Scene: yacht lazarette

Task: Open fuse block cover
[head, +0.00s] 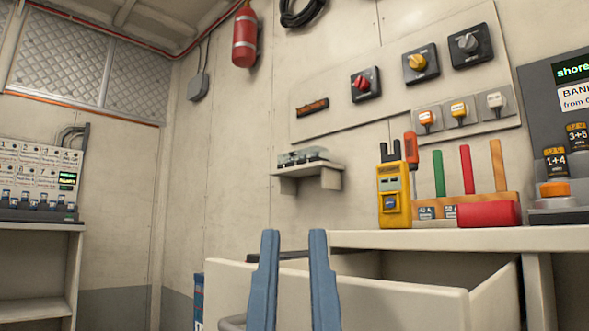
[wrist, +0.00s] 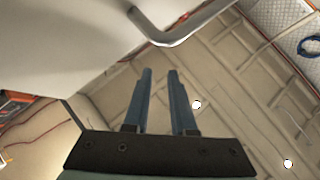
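A small dark fuse-block-like unit (head: 303,157) with a clear or greyish top sits on a little wall shelf (head: 308,172). It is too small to tell whether its cover is open or shut. My gripper (head: 291,233) shows as two blue fingers in front of the open drawer, below the shelf in the picture. The fingers are apart with nothing between them. In the wrist view, the gripper (wrist: 160,72) is also open and empty. The fuse-block-like unit cannot be made out in the wrist view.
A pale drawer (head: 400,300) stands open under the counter (head: 450,238). A grey bar handle (wrist: 185,32) shows close to the fingers in the wrist view. A yellow meter (head: 394,206) and a tool rack (head: 465,206) stand on the counter. Rotary switches (head: 421,63) are above.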

